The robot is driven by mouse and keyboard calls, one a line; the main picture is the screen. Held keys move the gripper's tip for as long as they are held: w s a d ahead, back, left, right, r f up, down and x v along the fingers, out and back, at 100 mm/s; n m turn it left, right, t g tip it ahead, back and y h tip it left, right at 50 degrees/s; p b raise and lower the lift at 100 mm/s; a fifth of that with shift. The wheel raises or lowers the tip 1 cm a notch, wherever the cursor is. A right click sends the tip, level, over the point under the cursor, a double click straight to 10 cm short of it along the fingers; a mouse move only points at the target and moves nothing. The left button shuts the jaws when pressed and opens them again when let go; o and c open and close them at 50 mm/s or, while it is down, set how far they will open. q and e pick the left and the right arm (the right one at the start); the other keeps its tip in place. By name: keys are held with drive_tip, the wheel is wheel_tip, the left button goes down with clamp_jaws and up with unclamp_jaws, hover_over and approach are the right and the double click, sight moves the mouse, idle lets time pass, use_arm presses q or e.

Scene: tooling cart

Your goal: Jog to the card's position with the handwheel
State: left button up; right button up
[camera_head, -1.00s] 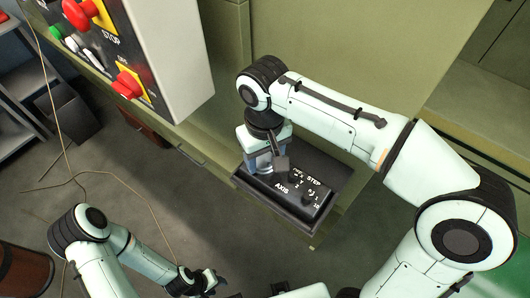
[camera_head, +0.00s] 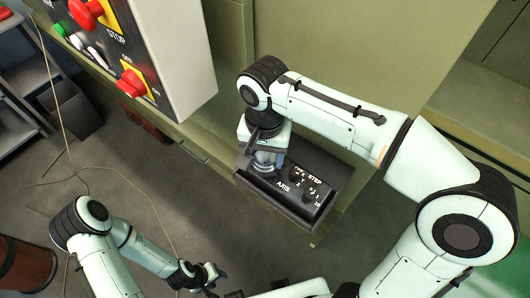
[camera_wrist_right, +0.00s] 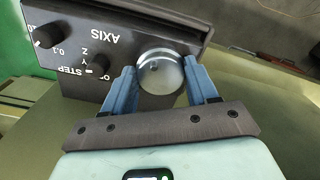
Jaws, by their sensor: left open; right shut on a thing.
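The handwheel is a round silver knob (camera_wrist_right: 160,72) on a dark control box (camera_wrist_right: 115,30), seen in the right wrist view. My right gripper (camera_wrist_right: 160,80) is shut on it, with one blue finger on each side. In the head view my right gripper (camera_head: 266,162) points down at the left end of the box and mostly hides the wheel. The box carries AXIS and STEP labels and two black selector knobs, one (camera_wrist_right: 45,35) beside the 0.1 mark. Their settings are too small to read. My left gripper (camera_head: 207,277) is open and empty at the lower left. No card is visible.
The control box sits in a dark tray (camera_head: 343,178) against a green machine panel (camera_head: 400,60). A grey panel (camera_head: 180,50) with red stop buttons hangs at the upper left. A brown bin (camera_head: 25,265) and a loose cable are at the left over grey floor.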

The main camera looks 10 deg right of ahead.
sight(265, 160)
idle(0.5)
drive_tip(key=o, duration=1.1)
drive_tip(key=shift+c, duration=0.2)
use_arm(q)
drive_tip(key=shift+t, duration=0.3)
drive_tip(key=w+r+p, duration=0.3)
drive_tip(key=w+r, duration=0.1)
drive_tip(key=shift+w, duration=0.15)
use_arm(e)
wheel_tip(265, 160, up, 13)
drive_tip(key=shift+r, duration=0.15)
